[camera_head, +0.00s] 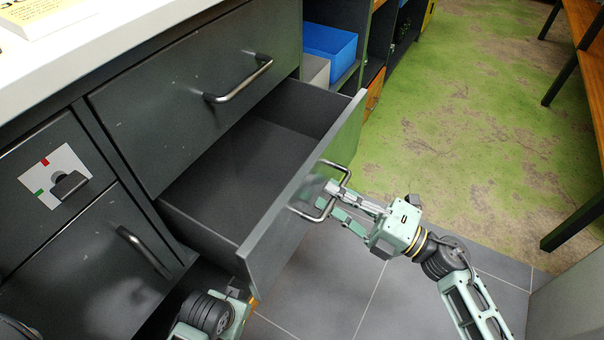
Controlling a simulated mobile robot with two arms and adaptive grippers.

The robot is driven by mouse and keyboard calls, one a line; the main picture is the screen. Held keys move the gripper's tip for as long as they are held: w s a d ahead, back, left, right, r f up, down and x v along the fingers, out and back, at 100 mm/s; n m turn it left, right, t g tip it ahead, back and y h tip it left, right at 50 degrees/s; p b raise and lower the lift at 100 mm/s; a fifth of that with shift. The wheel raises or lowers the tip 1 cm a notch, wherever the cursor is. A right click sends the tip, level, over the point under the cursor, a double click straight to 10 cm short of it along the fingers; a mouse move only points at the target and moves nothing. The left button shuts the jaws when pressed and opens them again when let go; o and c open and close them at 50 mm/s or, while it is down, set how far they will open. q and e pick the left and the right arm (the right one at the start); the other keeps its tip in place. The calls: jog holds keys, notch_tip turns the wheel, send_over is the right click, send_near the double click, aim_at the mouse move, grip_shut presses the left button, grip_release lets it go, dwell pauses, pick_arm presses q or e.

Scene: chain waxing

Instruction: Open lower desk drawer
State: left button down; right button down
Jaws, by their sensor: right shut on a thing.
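The lower desk drawer (290,215) is a dark grey drawer pulled well out from the desk, and its inside looks empty. Its metal bar handle (342,166) is on the front panel. My right gripper (328,195) comes in from the lower right and is shut on this handle. Part of my left arm shows at the bottom of the view, below the drawer, but its fingers cannot be made out. The upper drawer (190,100) above is shut, with its own bar handle (240,80).
A white desktop (110,45) with a yellow book (40,15) is at the upper left. Shelves with a blue bin (330,45) stand behind the drawer. Green and grey floor (470,130) lies open at the right, with a wooden bench (590,70) at the edge.

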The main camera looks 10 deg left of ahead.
jog(key=r+v, duration=0.1)
jog(key=v, duration=0.8)
jog(key=shift+r, duration=0.35)
jog(key=shift+d, duration=0.1)
jog(key=c, duration=1.8)
grip_release()
jog(key=shift+c, duration=0.2)
jog(key=shift+d, duration=0.1)
jog(key=v, duration=1.2)
